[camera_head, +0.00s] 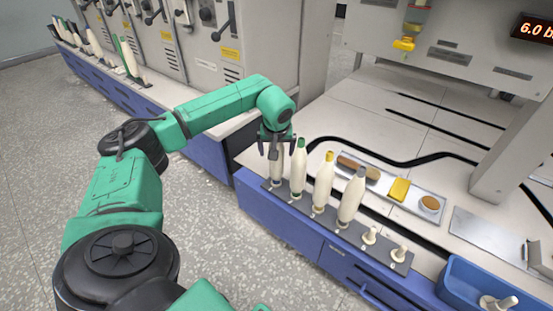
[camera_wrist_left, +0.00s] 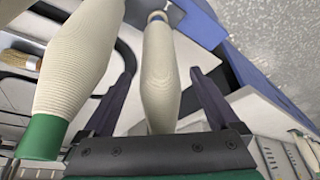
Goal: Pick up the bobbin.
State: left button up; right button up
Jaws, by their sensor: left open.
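Several cream yarn bobbins stand upright in a row on a dark peg tray (camera_head: 325,226). The leftmost bobbin (camera_head: 277,172) is partly hidden by my left gripper (camera_head: 276,150), which is over its top. In the left wrist view this bobbin (camera_wrist_left: 160,75) runs between the two dark fingers of my left gripper (camera_wrist_left: 161,88), which are open with a gap on each side. Its top end is hidden by the gripper body. Beside it stand a green-topped bobbin (camera_head: 298,172), also large in the left wrist view (camera_wrist_left: 80,65), a yellow-topped bobbin (camera_head: 324,182) and a grey-topped bobbin (camera_head: 351,198). My right gripper is not visible.
Two empty pegs (camera_head: 369,236) are at the tray's right end. Behind the row lies a shallow tray (camera_head: 372,187) with a brush (camera_head: 358,167), a yellow block (camera_head: 399,189) and a small cup (camera_head: 430,204). A blue bin (camera_head: 455,285) is at lower right.

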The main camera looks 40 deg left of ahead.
pick_arm(q)
jog(key=shift+r, duration=0.1)
grip_shut()
